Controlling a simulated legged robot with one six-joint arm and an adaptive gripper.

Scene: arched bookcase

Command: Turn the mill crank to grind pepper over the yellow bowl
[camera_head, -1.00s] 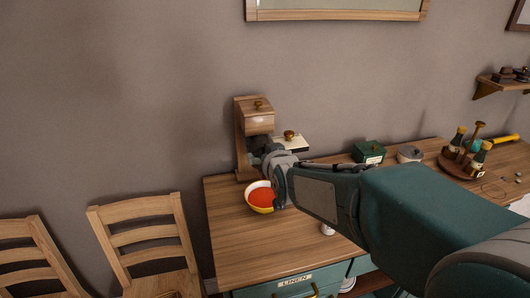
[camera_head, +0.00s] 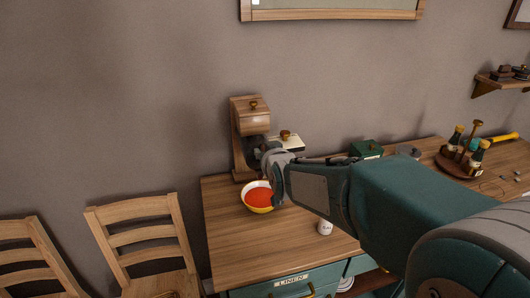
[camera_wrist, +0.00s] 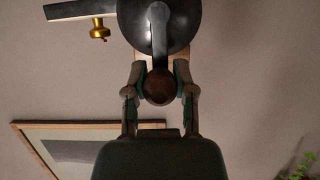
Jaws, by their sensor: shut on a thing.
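The wooden mill (camera_head: 250,118) stands at the back left of the table, with a brass knob on top. In the wrist view the mill shows as a dark round part (camera_wrist: 182,22) with a grey crank arm (camera_wrist: 159,35) hanging down from its middle. The crank ends in a dark brown round knob (camera_wrist: 159,86). My gripper (camera_wrist: 159,90) is shut on this knob, one finger on each side. In the head view my gripper (camera_head: 268,160) is at the mill's front and partly hides the crank.
A white shaker (camera_head: 325,227) stands on the table right of the bowl. A green box (camera_head: 366,149), a grey lidded pot (camera_head: 408,152) and a round tray (camera_head: 452,165) with bottles are farther right. Wooden chairs (camera_head: 140,236) stand left of the table. The table's front left is clear.

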